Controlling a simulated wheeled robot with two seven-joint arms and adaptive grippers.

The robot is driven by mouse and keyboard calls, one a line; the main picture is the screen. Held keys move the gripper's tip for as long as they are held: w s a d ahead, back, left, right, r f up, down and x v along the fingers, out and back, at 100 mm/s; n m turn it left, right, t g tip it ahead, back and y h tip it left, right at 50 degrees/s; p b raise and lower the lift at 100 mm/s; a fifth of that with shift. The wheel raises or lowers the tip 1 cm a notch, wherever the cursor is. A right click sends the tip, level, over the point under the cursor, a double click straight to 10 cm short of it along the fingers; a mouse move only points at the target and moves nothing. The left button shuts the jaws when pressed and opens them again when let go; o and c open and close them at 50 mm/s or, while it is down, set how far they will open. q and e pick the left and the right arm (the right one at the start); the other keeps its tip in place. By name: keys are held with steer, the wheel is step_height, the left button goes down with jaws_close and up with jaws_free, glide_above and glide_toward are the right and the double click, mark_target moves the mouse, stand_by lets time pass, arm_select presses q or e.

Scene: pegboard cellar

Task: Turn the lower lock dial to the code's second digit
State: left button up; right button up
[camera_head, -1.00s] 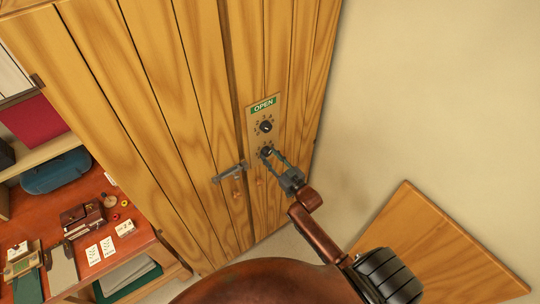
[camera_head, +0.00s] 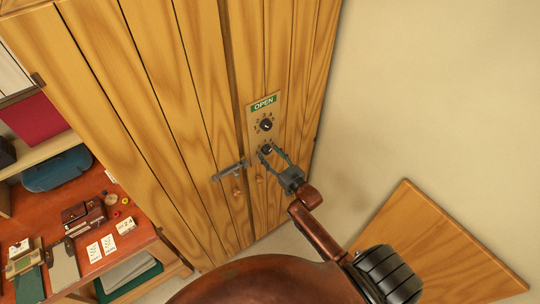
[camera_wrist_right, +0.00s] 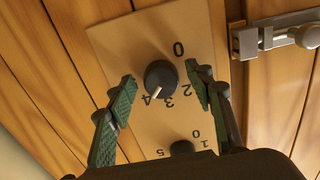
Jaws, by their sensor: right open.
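The lower lock dial (camera_head: 267,149) is a dark round knob on a tan plate (camera_wrist_right: 120,40) on the wooden door. My right gripper (camera_head: 270,152) is at this dial, with its jaws open. In the right wrist view, the picture is upside down and the lower dial (camera_wrist_right: 159,77) lies between the green-padded fingers (camera_wrist_right: 160,76), with gaps showing on both sides. Its white mark points between 3 and 4, closer to 4. The upper dial (camera_head: 266,125) sits above it, under a green OPEN sign (camera_head: 264,103). My left gripper is not in view.
A metal latch (camera_head: 231,171) is on the door, left of the dials. A wooden board (camera_head: 430,245) leans at the lower right.

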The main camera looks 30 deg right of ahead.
steer(key=shift+s, duration=0.1)
steer(key=s, duration=1.1)
steer(key=shift+s+d, duration=0.4)
steer(key=shift+d, duration=0.05)
